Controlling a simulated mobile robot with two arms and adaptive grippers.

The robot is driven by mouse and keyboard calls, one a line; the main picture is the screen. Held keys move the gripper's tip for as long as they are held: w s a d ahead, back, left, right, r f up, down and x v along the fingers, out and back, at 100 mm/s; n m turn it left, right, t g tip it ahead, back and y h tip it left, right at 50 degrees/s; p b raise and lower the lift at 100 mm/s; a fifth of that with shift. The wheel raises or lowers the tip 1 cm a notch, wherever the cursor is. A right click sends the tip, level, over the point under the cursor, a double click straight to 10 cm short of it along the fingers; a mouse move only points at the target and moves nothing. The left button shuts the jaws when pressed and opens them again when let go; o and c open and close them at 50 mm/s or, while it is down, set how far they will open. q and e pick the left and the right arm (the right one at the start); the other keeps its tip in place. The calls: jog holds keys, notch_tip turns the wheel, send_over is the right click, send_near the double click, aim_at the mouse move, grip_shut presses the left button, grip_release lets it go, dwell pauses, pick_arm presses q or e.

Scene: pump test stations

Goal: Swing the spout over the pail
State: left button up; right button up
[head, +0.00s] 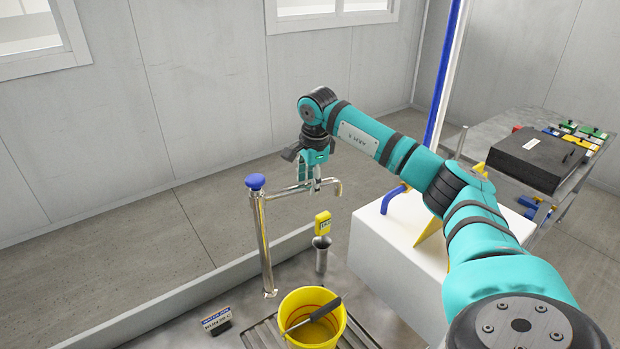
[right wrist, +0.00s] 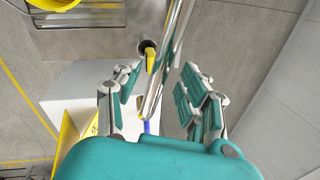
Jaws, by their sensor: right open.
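The steel spout (head: 290,191) runs sideways from an upright post (head: 264,245) with a blue knob (head: 255,182). Its bent end (head: 339,188) points down, behind and to the right of the yellow pail (head: 337,325), not above it. My right gripper (head: 317,182) is at the spout near its outer end. In the right wrist view, the shiny spout (right wrist: 165,65) passes between the open fingers of this gripper (right wrist: 157,98), with gaps visible on both sides. The pail's edge shows at the top left there (right wrist: 55,4). My left gripper is out of view.
A dark-handled tool (head: 322,310) lies across the pail. A small sign (head: 215,321) is at left. A white block (head: 385,250) and a cart with a black case (head: 535,160) are to the right.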

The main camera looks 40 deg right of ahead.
jog(key=shift+f, duration=0.35)
grip_shut()
